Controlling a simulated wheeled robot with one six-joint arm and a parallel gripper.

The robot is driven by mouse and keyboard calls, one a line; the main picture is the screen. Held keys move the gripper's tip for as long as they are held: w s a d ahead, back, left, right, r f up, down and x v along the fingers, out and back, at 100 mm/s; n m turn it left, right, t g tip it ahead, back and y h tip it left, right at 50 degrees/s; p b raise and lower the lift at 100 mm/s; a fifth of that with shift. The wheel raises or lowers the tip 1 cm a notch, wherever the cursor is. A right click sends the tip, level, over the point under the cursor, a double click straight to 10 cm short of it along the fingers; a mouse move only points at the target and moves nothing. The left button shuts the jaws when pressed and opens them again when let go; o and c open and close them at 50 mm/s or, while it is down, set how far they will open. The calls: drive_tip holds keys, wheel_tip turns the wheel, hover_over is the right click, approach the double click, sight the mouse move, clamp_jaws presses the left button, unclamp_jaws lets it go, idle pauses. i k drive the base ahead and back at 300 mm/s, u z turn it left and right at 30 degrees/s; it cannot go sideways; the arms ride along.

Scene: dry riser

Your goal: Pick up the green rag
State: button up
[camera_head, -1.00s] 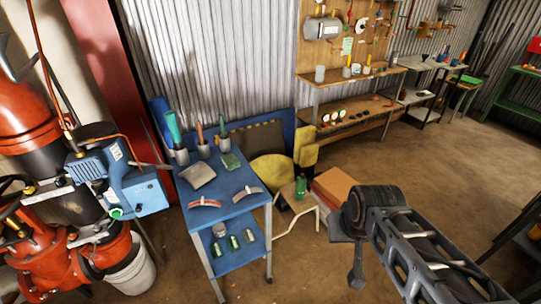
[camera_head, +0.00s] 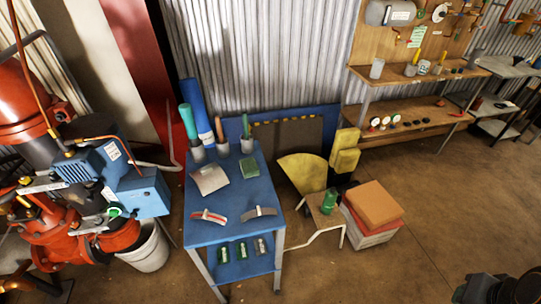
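A small flat green square, which looks like the green rag (camera_head: 250,168), lies on the top of the blue table (camera_head: 228,203) toward its back right. Nothing covers it. Only a dark piece of my arm shows in the bottom right corner, well to the right of the table. My gripper's fingers are not visible.
A grey pad (camera_head: 209,179) and two curved strips lie on the tabletop, with cups of handled tools behind. A stool with a green can (camera_head: 328,200) and a stack of boxes (camera_head: 375,205) stand right of the table. Red pipework (camera_head: 75,250) stands left.

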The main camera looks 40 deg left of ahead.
sight(249, 168)
drive_tip(key=i, duration=0.95)
drive_tip(key=u, duration=2.95)
drive_tip(key=i, duration=0.5)
drive_tip(key=u, duration=0.1)
